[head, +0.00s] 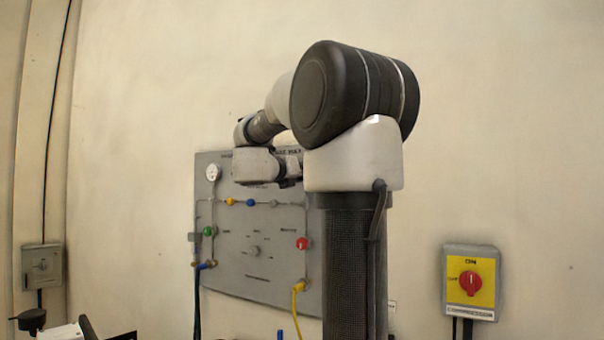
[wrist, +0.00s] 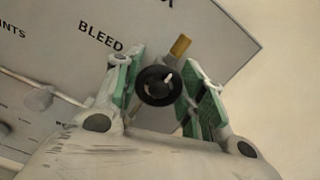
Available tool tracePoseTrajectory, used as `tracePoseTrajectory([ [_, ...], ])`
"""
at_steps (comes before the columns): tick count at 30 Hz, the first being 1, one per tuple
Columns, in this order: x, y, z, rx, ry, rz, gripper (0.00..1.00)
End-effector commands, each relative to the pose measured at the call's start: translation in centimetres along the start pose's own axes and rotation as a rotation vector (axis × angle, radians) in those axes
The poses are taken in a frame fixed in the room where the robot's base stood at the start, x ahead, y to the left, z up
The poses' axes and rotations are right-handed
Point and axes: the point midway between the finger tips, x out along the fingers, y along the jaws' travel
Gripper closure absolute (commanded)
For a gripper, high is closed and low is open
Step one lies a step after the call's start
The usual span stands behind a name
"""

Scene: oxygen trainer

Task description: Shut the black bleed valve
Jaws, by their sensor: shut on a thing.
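The black bleed valve (wrist: 158,86) is a round black knob with a pale mark on its face, below the printed word BLEED in the wrist view. My gripper (wrist: 165,78) has its green-padded fingers on either side of the knob and is shut on it. A gap seems to show at the right finger, but the angle makes contact hard to judge. In the head view my arm hides the valve and most of the gripper at the upper right of the grey panel (head: 262,222).
A brass stub (wrist: 180,46) sticks out just beyond the knob. The panel also bears a gauge (head: 213,172), a green knob (head: 208,231), a red knob (head: 302,243) and a yellow hose (head: 297,297). A yellow switch box (head: 485,287) hangs on the wall at right.

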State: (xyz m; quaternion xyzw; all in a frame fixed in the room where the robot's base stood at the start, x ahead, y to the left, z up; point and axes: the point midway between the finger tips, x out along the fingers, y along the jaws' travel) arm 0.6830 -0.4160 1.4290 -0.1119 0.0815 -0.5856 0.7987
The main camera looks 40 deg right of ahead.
Motion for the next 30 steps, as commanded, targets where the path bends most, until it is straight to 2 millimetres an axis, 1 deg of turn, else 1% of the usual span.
tracePoseTrajectory([
  [1,-0.01,0.07,-0.28,0.008,0.005,0.0,0.84],
  [17,-0.01,0.08,-0.3,0.03,0.006,0.0,0.84],
  [18,-0.01,0.08,-0.29,0.03,0.006,0.0,0.54],
  [21,0.0,0.07,-0.23,0.03,0.005,0.0,0.37],
  [30,-0.04,0.03,-0.1,0.03,0.002,0.0,0.37],
])
